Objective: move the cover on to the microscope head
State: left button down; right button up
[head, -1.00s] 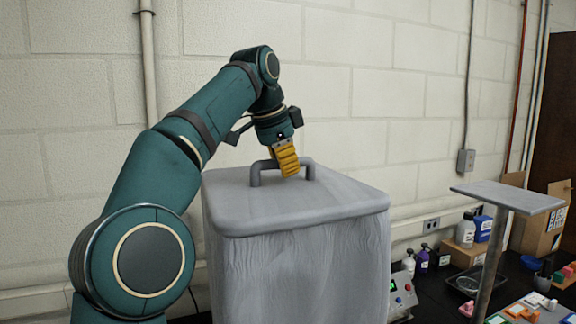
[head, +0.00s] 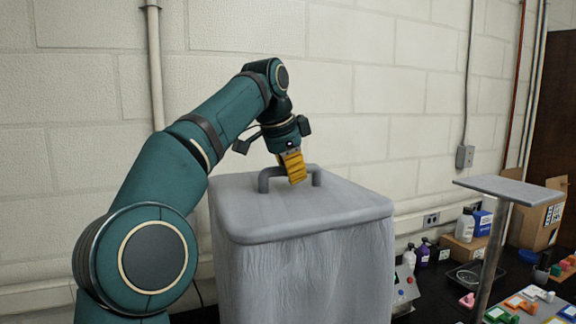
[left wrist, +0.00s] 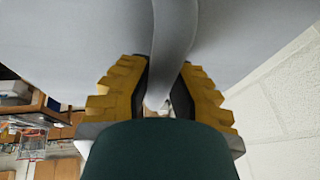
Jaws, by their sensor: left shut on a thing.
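The cover (head: 300,222) is a large grey box-like piece with a flat lid-like top and draped, wrinkled sides. A grey bar handle (head: 267,180) stands on its top. My left gripper (head: 296,178), with yellow ridged fingers, is shut on this handle from above. In the left wrist view the left gripper (left wrist: 165,95) has a finger on each side of the handle (left wrist: 174,45), and the cover's grey top (left wrist: 80,30) fills the upper part. The cover's lower edge is out of view. No microscope head can be made out. My right gripper is not in view.
A grey flat plate on a post (head: 512,190) stands at the right. Behind and below it are bottles (head: 466,226), a cardboard box (head: 540,222), a black tray (head: 466,274) and several small coloured parts on the dark bench. A pale block wall runs close behind the cover.

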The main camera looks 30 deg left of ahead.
pick_arm(q)
jog(key=shift+w+d, duration=0.15)
jog(key=shift+w, duration=0.05)
jog(key=c, duration=0.9)
grip_release()
jog(key=shift+s, duration=0.1)
jog(key=shift+f, duration=0.1)
jog(key=shift+v, duration=2.2)
jog(key=shift+s+r, duration=0.2)
jog(key=shift+r, duration=0.2)
jog(key=shift+s+a+f, duration=0.1)
jog(key=shift+s+a, duration=0.4)
jog(key=shift+s, duration=1.4)
jog(key=shift+s+a, duration=0.5)
jog(key=shift+s, duration=1.45)
jog(key=shift+s+a, duration=0.5)
jog(key=shift+s, duration=1.4)
